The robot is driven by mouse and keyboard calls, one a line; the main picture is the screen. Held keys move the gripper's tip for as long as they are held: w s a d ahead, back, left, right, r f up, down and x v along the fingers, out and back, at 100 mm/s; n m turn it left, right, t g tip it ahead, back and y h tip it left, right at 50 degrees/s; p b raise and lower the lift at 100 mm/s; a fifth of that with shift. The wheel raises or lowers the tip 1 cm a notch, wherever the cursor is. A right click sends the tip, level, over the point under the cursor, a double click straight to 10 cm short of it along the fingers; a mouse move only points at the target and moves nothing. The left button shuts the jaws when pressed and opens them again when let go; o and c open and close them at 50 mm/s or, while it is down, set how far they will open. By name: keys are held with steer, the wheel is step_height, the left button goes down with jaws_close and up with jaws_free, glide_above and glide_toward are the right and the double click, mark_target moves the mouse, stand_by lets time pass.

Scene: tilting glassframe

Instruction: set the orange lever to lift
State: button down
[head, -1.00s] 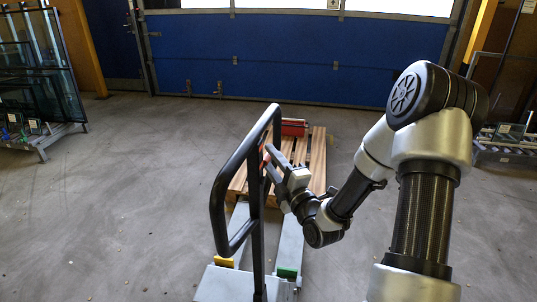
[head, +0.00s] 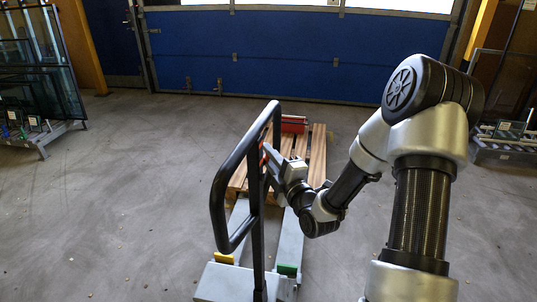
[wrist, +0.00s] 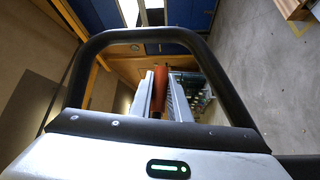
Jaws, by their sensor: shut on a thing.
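The orange lever (wrist: 160,88) shows in the wrist view between the two fingers of my gripper (wrist: 161,97). My gripper is shut on it. In the head view a small bit of the orange lever (head: 263,159) shows by the upright of the black handle loop (head: 222,205). My gripper (head: 268,158) reaches it there from the right, and its fingers are partly hidden. The handle loop stands upright on a grey pallet truck (head: 226,284). No lever position markings can be read.
A wooden pallet (head: 317,165) with a red object (head: 293,125) lies beyond the handle. A yellow block (head: 224,258) and a green block (head: 287,270) sit on the truck. A glass rack (head: 40,70) stands far left.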

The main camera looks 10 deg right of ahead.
steer(key=f+m+g, duration=0.1)
steer(key=f+g, duration=0.1)
steer(key=f+m, duration=0.1)
steer(key=shift+s+a+f+m+g+h+b, duration=0.2)
steer(key=shift+s+f+m+g+h+b, duration=0.1)
steer(key=shift+s+g+h+b, duration=0.1)
steer(key=c, duration=1.7)
jaws_free()
steer(key=shift+o, duration=0.2)
